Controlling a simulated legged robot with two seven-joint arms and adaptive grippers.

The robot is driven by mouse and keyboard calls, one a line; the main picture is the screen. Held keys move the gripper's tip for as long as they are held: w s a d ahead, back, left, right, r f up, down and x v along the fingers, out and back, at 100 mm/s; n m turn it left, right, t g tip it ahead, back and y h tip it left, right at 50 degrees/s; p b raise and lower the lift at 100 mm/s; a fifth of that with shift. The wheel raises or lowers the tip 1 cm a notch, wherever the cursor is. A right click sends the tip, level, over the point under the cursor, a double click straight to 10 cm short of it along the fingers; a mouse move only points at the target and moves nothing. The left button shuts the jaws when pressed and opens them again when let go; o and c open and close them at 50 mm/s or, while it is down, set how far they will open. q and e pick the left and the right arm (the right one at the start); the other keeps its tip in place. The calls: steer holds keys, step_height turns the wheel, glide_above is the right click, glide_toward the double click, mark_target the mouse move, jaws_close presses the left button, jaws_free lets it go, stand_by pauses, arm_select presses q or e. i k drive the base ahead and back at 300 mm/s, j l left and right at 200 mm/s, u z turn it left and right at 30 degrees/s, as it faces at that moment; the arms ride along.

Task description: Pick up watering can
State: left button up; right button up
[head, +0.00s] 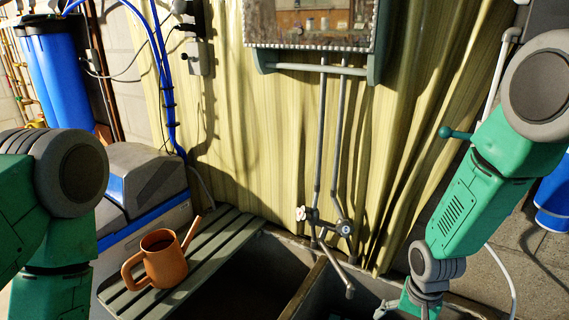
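The orange-brown watering can (165,266) stands upright on a grey-green slatted board at the left of the sink. Its handle is on the left and its spout points up and to the right. My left arm comes in at the left edge, but its gripper is out of view. My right arm reaches down on the right. Only a small part of the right gripper (392,309) shows at the bottom edge, over the right basin and well to the right of the can. Its fingers are mostly cut off. Neither arm touches the can.
The slatted board (205,262) lies beside a sink with two dark basins (250,280) and a divider (305,287). A tap (330,225) with pipes hangs over the sink. A grey cabinet (140,180) stands behind the can. A mirror shelf (315,70) is above.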

mark_target(166, 266)
steer(key=k, duration=1)
